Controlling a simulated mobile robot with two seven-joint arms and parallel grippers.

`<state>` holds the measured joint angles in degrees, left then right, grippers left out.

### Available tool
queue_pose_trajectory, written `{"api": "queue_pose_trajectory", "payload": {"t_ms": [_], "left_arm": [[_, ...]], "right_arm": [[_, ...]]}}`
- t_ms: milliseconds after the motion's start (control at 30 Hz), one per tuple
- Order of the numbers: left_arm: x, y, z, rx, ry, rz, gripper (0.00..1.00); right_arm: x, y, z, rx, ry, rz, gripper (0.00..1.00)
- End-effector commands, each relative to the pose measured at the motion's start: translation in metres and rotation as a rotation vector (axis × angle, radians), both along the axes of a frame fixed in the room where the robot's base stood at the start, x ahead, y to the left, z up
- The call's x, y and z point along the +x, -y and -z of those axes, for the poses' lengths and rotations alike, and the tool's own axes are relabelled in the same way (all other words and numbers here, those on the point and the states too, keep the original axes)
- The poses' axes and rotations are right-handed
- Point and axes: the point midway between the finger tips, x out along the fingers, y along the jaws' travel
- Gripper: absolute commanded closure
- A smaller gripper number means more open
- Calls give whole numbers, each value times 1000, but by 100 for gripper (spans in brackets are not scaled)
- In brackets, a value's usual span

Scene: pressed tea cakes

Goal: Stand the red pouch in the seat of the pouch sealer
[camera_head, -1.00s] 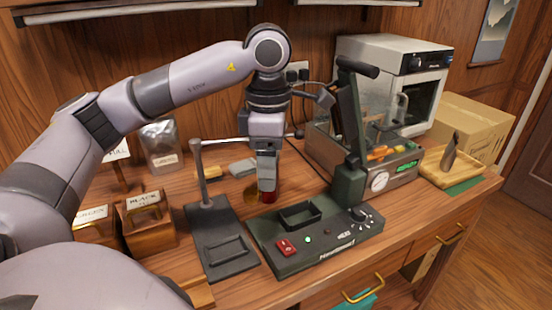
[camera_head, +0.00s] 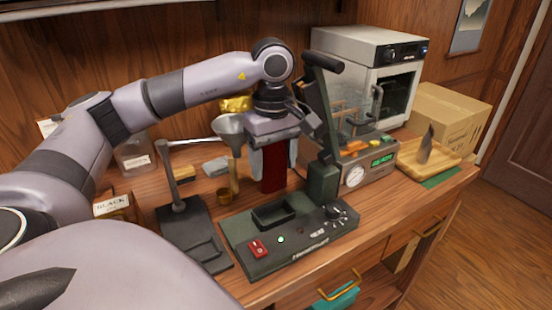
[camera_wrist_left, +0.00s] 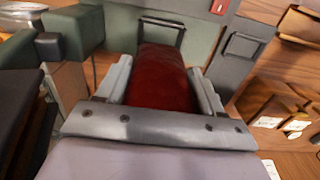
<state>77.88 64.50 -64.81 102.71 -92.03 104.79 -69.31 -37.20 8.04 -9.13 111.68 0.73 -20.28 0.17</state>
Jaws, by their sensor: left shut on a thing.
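The red pouch (camera_head: 273,168) is held upright between the fingers of my left gripper (camera_head: 275,158), above the counter just behind the pouch sealer. In the left wrist view the red pouch (camera_wrist_left: 162,82) fills the space between both fingers. The pouch sealer (camera_head: 300,245) is a dark green machine with a red switch, a dial and a raised arm. Its seat, a dark rectangular frame (camera_head: 273,215), is empty in the head view and lies in front of the pouch. My right gripper is not in view.
A dark lever press (camera_head: 195,235) stands left of the sealer. A glass-sided machine with a gauge (camera_head: 372,165) stands right. A wooden tray (camera_head: 440,165) lies farther right.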

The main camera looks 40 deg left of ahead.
Motion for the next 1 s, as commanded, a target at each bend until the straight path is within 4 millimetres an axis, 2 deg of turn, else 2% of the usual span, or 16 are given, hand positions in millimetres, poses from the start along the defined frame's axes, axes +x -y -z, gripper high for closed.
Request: {"api": "queue_pose_trajectory", "payload": {"t_ms": [267, 800, 1000], "left_arm": [[0, 0, 15, 0, -1, 1, 62], [-1, 0, 69, 1, -2, 0, 62], [0, 0, 82, 1, -1, 0, 62]], "right_arm": [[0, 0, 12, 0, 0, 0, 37], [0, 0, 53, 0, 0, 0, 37], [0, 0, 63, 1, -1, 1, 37]]}}
